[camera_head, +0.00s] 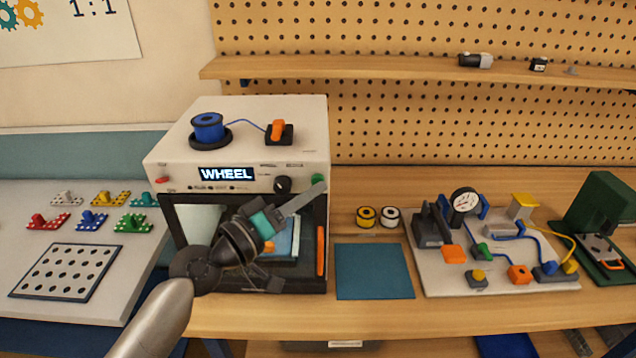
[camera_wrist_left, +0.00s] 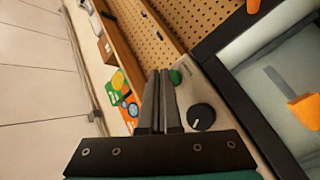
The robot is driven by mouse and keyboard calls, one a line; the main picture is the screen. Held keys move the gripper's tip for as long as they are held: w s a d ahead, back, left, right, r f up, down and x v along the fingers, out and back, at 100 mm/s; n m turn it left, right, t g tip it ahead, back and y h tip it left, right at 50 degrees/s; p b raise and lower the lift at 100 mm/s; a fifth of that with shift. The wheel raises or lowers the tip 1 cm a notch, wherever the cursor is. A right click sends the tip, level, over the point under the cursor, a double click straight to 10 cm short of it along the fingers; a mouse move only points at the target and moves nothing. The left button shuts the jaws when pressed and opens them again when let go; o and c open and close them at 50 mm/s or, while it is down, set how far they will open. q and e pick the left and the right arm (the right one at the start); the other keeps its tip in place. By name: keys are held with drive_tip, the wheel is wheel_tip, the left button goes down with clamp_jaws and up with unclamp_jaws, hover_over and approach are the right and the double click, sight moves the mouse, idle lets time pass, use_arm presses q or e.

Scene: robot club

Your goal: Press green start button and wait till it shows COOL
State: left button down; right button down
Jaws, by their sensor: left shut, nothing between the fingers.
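The white machine (camera_head: 240,146) stands on the bench, and its display (camera_head: 226,174) reads WHEEL. The green start button (camera_head: 318,179) is at the right end of its front panel, right of a black knob (camera_head: 283,184). My left gripper (camera_head: 322,186) is shut and empty, with its fingertips at the green button. In the left wrist view the shut fingers (camera_wrist_left: 160,74) point toward the panel, and the green button (camera_wrist_left: 176,76) shows just right of the tips. The knob (camera_wrist_left: 201,117) is lower right of it. I cannot tell whether the fingertips touch the button. My right gripper is not in view.
A blue filament spool (camera_head: 208,128) sits on top of the machine. A red button (camera_head: 162,180) is at the panel's left end. A blue mat (camera_head: 374,270) and a board with a gauge (camera_head: 500,275) lie to the right. A perforated plate (camera_head: 66,271) lies on the left table.

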use_arm(q)
drive_tip(key=shift+w+b, duration=0.3)
drive_tip(key=shift+w, duration=0.15)
idle(0.5)
drive_tip(key=shift+s, duration=0.15)
drive_tip(key=shift+s+p, duration=0.3)
drive_tip(key=shift+s, duration=0.4)
drive_tip(key=s+p, duration=0.1)
drive_tip(key=s, duration=0.4)
idle(0.4)
idle(0.5)
